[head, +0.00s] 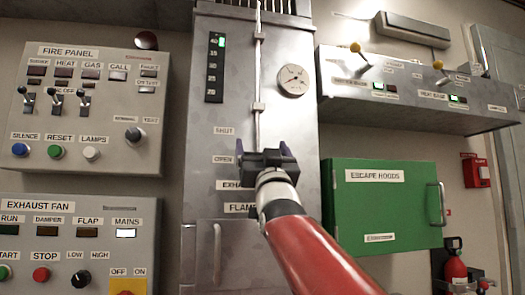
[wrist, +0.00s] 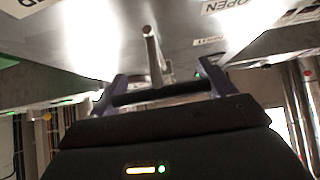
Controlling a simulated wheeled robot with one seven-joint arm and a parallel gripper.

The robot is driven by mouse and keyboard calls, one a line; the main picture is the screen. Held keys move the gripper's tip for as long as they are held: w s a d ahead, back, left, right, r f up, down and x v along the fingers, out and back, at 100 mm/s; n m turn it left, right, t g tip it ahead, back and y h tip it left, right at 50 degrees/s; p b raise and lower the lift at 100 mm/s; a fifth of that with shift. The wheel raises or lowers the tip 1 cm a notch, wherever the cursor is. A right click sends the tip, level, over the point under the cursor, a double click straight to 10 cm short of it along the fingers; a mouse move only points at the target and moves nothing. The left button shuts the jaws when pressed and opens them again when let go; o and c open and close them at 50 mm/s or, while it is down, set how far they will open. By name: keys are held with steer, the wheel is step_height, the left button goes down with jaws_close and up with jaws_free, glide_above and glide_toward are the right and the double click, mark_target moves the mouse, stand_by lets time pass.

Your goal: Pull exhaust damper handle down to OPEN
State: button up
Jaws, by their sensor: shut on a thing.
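The exhaust damper's thin vertical rod (head: 257,75) runs down the front of the grey metal cabinet (head: 205,120). Its lower end is hidden behind my gripper (head: 265,150) in the head view. In the wrist view the rod (wrist: 152,50) meets a dark crossbar handle (wrist: 155,94), and the fingers of my gripper (wrist: 163,85) stand at both ends of that bar, shut on it. The SHUT label (head: 224,131) is above and left of my gripper. The OPEN label (head: 223,160) is just left of it, about level. The label below is partly covered.
A gauge (head: 294,81) and a lit level scale (head: 215,68) are above on the cabinet. The fire panel (head: 90,105) and exhaust fan panel (head: 75,235) are left. A green escape hoods box (head: 385,215) and a grey switch box (head: 420,105) are close on the right.

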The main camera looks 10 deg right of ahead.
steer(key=o, duration=1.1)
steer(key=shift+w+f, duration=0.15)
steer(key=shift+f, duration=0.1)
steer(key=shift+o, duration=1)
steer(key=shift+r, duration=0.1)
steer(key=b+v, duration=0.3)
steer(key=v, duration=0.5)
steer(key=s+f+g+p, duration=0.3)
steer(key=f+g, duration=0.3)
steer(key=f, duration=0.6)
steer(key=s+f+g+p, duration=0.25)
steer(key=f+g, duration=0.35)
steer(key=f, duration=0.6)
steer(key=s+f+g+p, duration=0.3)
steer(key=s+f+g, duration=0.6)
steer(key=s+f, duration=0.9)
step_height(320, 180, down, 4)
steer(key=shift+s+f, duration=0.1)
steer(key=shift+s, duration=0.05)
